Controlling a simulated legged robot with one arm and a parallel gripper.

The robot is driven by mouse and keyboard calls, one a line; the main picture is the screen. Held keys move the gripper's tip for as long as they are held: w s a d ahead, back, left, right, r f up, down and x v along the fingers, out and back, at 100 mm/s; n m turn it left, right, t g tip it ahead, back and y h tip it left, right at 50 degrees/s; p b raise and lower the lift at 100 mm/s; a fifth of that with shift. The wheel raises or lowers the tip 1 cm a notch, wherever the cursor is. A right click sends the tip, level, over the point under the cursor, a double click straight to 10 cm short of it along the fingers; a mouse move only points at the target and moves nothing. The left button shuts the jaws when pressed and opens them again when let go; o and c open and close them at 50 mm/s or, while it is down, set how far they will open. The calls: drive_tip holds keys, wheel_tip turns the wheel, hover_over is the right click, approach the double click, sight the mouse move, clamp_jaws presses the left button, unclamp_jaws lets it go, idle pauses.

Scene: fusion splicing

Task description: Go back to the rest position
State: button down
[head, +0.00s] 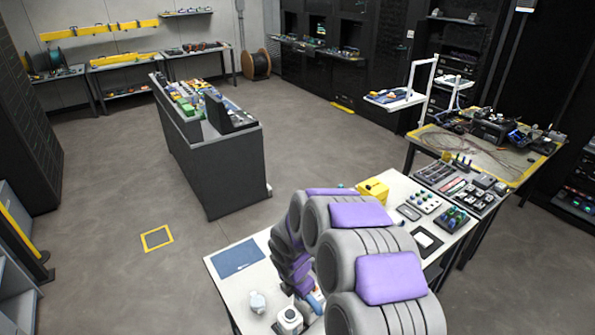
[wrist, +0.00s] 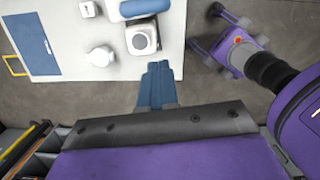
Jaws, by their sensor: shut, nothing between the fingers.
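My gripper (wrist: 158,70) shows in the wrist view as blue fingers lying side by side, closed with nothing between them. The fingertips lie over the near edge of the white table (wrist: 75,72), a little below a white device with a dark round top (wrist: 143,38); the height between them is hard to tell.
A blue mat (head: 238,258), a white bottle-like item (head: 257,302) and the white device (head: 289,320) stand on the table's left part. A yellow box (head: 373,190) and small parts trays (head: 423,201) lie beyond my arm. Open floor (head: 110,225) lies left.

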drive_tip(key=s+d+r+m+g+b, duration=0.1)
drive_tip(key=s+d+r+m+b, duration=0.8)
drive_tip(key=s+m, duration=0.45)
drive_tip(key=s+d+m+g+b, duration=0.1)
drive_tip(key=s+d+m+b, duration=0.1)
drive_tip(key=s+m, duration=0.4)
drive_tip(key=s+d+m+y+b, duration=0.1)
drive_tip(key=s+m, duration=0.6)
drive_tip(key=s, duration=0.8)
drive_tip(key=shift+d+r+g+b, duration=0.2)
drive_tip(key=shift+d+g+b, duration=0.25)
drive_tip(key=shift+b, duration=0.65)
drive_tip(key=shift+d, duration=0.1)
